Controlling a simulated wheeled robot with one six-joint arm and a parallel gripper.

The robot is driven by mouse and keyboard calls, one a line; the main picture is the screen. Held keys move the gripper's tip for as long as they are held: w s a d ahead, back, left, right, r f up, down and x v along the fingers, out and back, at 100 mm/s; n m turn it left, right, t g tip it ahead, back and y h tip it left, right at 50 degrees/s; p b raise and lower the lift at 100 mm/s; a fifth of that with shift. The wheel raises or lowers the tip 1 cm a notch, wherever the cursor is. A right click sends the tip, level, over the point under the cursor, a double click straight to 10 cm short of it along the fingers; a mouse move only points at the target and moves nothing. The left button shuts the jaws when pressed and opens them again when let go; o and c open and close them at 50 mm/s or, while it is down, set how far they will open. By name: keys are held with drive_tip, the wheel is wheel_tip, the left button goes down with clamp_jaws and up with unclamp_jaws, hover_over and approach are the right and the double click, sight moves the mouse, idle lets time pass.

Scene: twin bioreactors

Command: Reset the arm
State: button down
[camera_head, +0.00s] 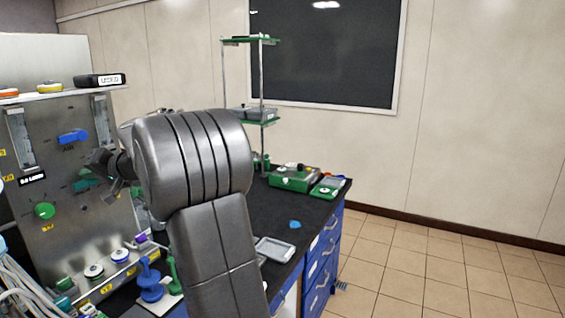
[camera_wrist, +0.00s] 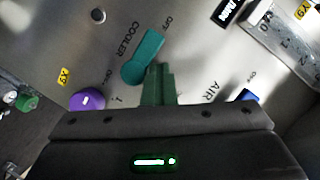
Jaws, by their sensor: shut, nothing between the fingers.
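My gripper (camera_wrist: 159,72) is shut and empty in the wrist view, its green-looking fingers together and pointing at the steel panel. The teal COOLER handle (camera_wrist: 144,56) lies just beyond the fingertips and slants across the panel; I cannot tell whether they touch. In the head view my arm reaches left in front of the panel (camera_head: 60,235), and the dark gripper end is seen side-on near the teal handle (camera_head: 85,185), partly hiding that area.
A purple knob (camera_wrist: 87,99) and a blue handle (camera_wrist: 249,96) flank my gripper. A green knob (camera_head: 45,211) and blue AIR handle (camera_head: 73,136) are on the panel. Tubing (camera_head: 25,285) hangs lower left. The dark bench (camera_head: 310,207) stands right of my arm; floor at right is clear.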

drive_tip(key=w+d+m+t+y+p, duration=0.1)
drive_tip(key=w+d+m+y+p, duration=0.1)
drive_tip(key=w+d+m+p, duration=0.3)
drive_tip(key=shift+w+d+r+m, duration=0.25)
drive_tip(key=shift+w+d+m, duration=0.4)
drive_tip(key=shift+m, duration=0.55)
drive_tip(key=shift+s+a+f+n+g+h+b, duration=0.15)
drive_tip(key=shift+s+a+f+n+b, duration=0.1)
drive_tip(key=shift+s+a+n, duration=0.4)
drive_tip(key=shift+s+a+f+n+g+h+b, duration=0.1)
drive_tip(key=shift+s+a+f+n+g+b, duration=0.2)
drive_tip(key=shift+a, duration=0.5)
drive_tip(key=shift+s+a+f+n+g+h+b, duration=0.15)
drive_tip(key=shift+s+a+f+n, duration=0.1)
drive_tip(key=shift+s+a+n, duration=0.4)
